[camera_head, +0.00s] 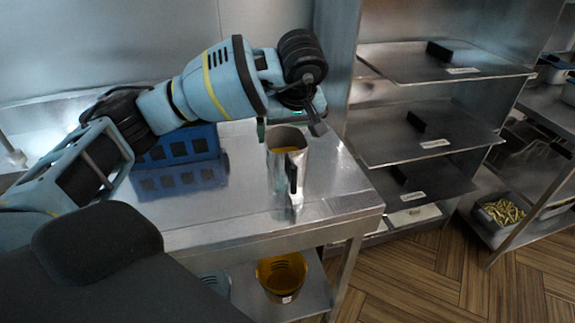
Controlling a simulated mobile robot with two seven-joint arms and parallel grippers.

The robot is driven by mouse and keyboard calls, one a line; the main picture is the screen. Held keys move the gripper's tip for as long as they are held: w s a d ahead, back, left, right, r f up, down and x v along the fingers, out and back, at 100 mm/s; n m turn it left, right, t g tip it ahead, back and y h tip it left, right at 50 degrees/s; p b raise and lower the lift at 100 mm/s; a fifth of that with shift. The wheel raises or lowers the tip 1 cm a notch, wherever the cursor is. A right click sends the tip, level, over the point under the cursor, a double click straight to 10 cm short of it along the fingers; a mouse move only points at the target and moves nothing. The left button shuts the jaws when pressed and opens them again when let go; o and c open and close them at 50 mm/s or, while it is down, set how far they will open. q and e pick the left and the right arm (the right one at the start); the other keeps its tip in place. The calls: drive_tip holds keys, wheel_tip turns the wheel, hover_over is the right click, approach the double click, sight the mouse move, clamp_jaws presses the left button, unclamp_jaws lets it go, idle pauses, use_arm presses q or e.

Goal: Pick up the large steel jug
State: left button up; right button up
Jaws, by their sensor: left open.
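The large steel jug (301,165) stands upright on the steel table, near its right end. Its black handle (292,177) faces the front, and something yellow shows inside its mouth. My left gripper (290,124) is above the jug's rim, pointing down, with its fingers apart. One finger is to the left of the mouth and the other to the right. I cannot tell whether a finger touches the jug. My right gripper is not in the view.
A blue crate (178,147) stands on the steel table (240,205) left of the jug. A shelf rack (398,158) rises close on the right. An amber container (281,274) sits on the lower shelf. The tabletop's front is clear.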

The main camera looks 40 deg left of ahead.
sight(287, 145)
use_arm(q)
drive_tip(key=x, duration=0.7)
drive_tip(key=shift+w+a+f, duration=0.2)
drive_tip(key=shift+w, duration=0.2)
drive_tip(key=shift+r, duration=0.1)
drive_tip(key=c, duration=1.7)
